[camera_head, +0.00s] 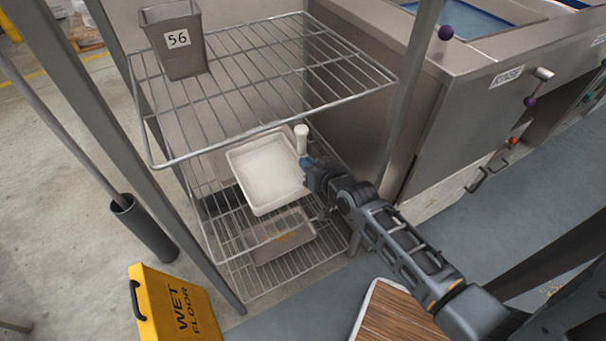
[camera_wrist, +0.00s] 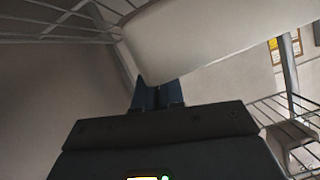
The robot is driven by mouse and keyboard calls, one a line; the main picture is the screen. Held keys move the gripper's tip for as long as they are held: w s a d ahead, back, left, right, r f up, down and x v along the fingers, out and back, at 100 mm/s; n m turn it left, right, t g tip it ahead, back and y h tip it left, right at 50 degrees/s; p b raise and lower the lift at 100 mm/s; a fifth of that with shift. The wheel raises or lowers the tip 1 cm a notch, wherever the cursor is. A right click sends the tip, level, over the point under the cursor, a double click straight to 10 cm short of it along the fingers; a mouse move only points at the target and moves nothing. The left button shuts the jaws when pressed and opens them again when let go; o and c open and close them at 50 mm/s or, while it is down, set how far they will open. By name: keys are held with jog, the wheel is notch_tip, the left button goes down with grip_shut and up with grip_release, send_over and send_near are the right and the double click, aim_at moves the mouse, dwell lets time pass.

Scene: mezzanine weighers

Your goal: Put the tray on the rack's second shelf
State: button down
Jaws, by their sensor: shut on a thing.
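The white tray (camera_head: 268,174) is shallow and rectangular. In the head view it is in the wire rack's gap, below the top shelf (camera_head: 262,72) and over a lower wire shelf (camera_head: 226,222). My gripper (camera_head: 309,164) is shut on the tray's right edge, with the arm reaching in from the lower right. In the wrist view the pale underside or wall of the tray (camera_wrist: 205,38) fills the top, at the dark fingers (camera_wrist: 158,94). I cannot tell whether the tray touches a shelf.
A grey bin marked 56 (camera_head: 176,40) stands on the top shelf. A metal pan (camera_head: 280,237) sits low in the rack. A white upright piece (camera_head: 301,139) shows beside the tray. A yellow wet floor sign (camera_head: 172,306) stands front left. A steel machine (camera_head: 440,110) flanks the right.

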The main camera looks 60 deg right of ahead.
jog(key=shift+f+b, duration=0.45)
jog(key=shift+f, duration=1.7)
jog(key=c, duration=1.2)
grip_release()
jog(key=shift+c, duration=0.2)
jog(key=s+a+r+n+t+y+p, duration=0.1)
jog(key=s+a+r+n+y, duration=0.15)
jog(key=s+a+r, duration=0.6)
jog(key=s+a+r+n+t+y+p, duration=0.1)
jog(key=s+a+r+n+y, duration=0.15)
jog(key=s+a+r, duration=0.6)
jog(key=s+a+r+n+y, duration=0.1)
jog(key=s+a+r+n, duration=0.1)
jog(key=a+r, duration=0.3)
jog(key=s+a+r+n+t+y, duration=0.1)
jog(key=s+a+r+n, duration=0.1)
jog(key=s+a+r, duration=0.3)
jog(key=shift+a+n, duration=0.3)
jog(key=shift+a, duration=0.4)
